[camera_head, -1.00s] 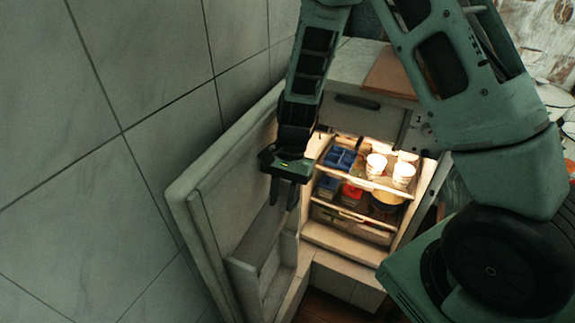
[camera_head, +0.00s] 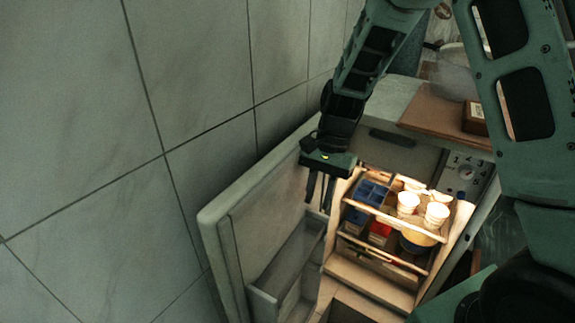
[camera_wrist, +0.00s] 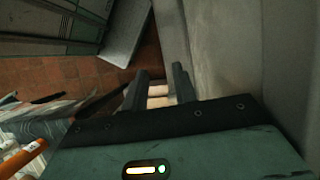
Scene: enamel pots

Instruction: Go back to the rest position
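My gripper (camera_head: 320,192) hangs in front of the open fridge, close to the inner side of its open door (camera_head: 262,225). Its two dark fingers point down and stand apart with nothing between them. In the wrist view my gripper (camera_wrist: 160,88) also shows a gap between the fingers, with a pale lit surface seen through it. The fridge (camera_head: 408,95) is lit inside. I cannot tell whether the fingers touch the door.
The fridge holds a blue divided box (camera_head: 371,192), white cups (camera_head: 437,214), a yellowish bowl (camera_head: 417,240) and red items. A brown board (camera_head: 440,115) lies on top. A tiled wall (camera_head: 190,80) stands close on the left. Brown floor tiles (camera_wrist: 60,75) show in the wrist view.

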